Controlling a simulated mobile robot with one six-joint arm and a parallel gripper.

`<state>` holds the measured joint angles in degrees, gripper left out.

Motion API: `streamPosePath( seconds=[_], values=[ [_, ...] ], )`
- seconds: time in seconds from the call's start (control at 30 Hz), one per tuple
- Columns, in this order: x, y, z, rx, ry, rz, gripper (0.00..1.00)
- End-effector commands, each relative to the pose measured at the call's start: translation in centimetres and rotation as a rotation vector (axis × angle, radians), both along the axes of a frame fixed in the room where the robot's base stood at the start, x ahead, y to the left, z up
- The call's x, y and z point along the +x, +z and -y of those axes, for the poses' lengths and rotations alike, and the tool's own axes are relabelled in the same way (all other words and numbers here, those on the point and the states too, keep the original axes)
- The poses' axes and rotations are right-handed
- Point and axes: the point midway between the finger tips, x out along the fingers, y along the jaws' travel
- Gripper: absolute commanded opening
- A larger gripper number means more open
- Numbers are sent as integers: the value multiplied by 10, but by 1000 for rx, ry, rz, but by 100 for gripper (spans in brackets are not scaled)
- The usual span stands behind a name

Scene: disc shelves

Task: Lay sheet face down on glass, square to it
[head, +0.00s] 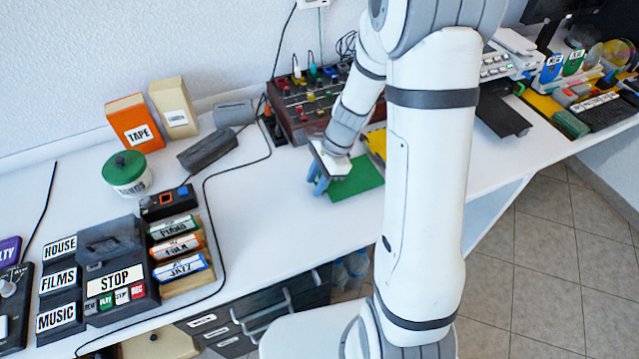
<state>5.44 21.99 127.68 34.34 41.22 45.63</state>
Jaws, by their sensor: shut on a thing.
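A flat green sheet (358,178) is at the middle of the white table, partly behind my arm. My gripper (317,184), with blue fingers, is at the sheet's left edge and is shut on it. The sheet looks about level; I cannot tell whether it touches the table or which face is down. A piece of something yellow (377,143) shows just behind the sheet, mostly hidden by my arm. I cannot make out the glass for certain; a dark flat panel (503,115) lies right of my arm.
A control box with coloured knobs (310,100) stands behind my gripper. A black cable (207,205) runs across the table. Left are a player marked STOP (117,281), labelled cassettes (178,246), a green-lidded tub (127,174) and a TAPE box (134,124). The table front centre-left is clear.

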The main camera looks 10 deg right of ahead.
Motion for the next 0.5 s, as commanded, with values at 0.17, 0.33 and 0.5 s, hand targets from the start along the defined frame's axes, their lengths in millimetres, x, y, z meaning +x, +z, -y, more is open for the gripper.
streamPosePath(
  seconds=[0.17, 0.33, 0.5],
  values=[
    [0, -15, -1, 0, 1, -1, 10],
    [0, -14, -1, 0, 2, 0, 10],
    [0, -17, -1, 0, 2, 0, 35]
  ],
)
